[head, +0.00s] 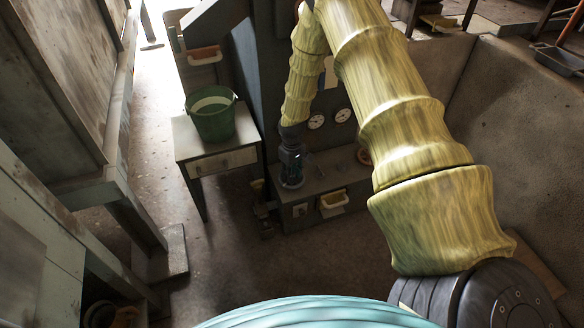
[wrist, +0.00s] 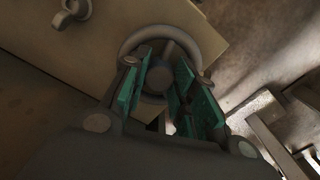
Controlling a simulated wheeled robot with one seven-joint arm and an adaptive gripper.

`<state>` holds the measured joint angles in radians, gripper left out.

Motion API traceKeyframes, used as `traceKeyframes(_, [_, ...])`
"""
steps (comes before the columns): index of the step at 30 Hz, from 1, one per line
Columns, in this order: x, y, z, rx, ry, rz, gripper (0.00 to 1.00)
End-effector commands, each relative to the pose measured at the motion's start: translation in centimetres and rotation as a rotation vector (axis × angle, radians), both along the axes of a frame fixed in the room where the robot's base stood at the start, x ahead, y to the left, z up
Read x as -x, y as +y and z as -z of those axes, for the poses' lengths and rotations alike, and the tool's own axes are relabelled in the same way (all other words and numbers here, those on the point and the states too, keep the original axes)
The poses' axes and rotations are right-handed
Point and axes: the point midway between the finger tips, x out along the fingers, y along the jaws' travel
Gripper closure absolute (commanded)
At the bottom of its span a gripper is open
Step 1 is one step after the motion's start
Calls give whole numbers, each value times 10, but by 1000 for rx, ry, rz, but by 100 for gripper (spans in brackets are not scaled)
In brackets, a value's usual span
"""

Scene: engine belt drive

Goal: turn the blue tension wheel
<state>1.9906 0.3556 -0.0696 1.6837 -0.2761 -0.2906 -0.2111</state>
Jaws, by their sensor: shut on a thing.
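A round wheel (wrist: 213,42) with a thick rim and a central hub shows in the wrist view. In the head view my gripper (head: 291,168) points down at the top of the low dark console (head: 325,180). The wheel is hidden there beneath the gripper.
A green bucket (head: 211,120) stands on a small table (head: 225,159) left of the console. Gauges (head: 342,116) and a reddish wheel (head: 364,155) sit right of my gripper. A grey lever or ring fitting (wrist: 72,14) is in the wrist view. The floor in front is clear.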

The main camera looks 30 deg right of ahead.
Motion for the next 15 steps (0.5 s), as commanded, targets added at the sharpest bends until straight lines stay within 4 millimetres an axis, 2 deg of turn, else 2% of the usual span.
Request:
traceKeyframes(1, [1, 0, -5, 1, 2, 38, 96])
traceKeyframes(15, [0, 0, -2, 1, 1, 369, 96])
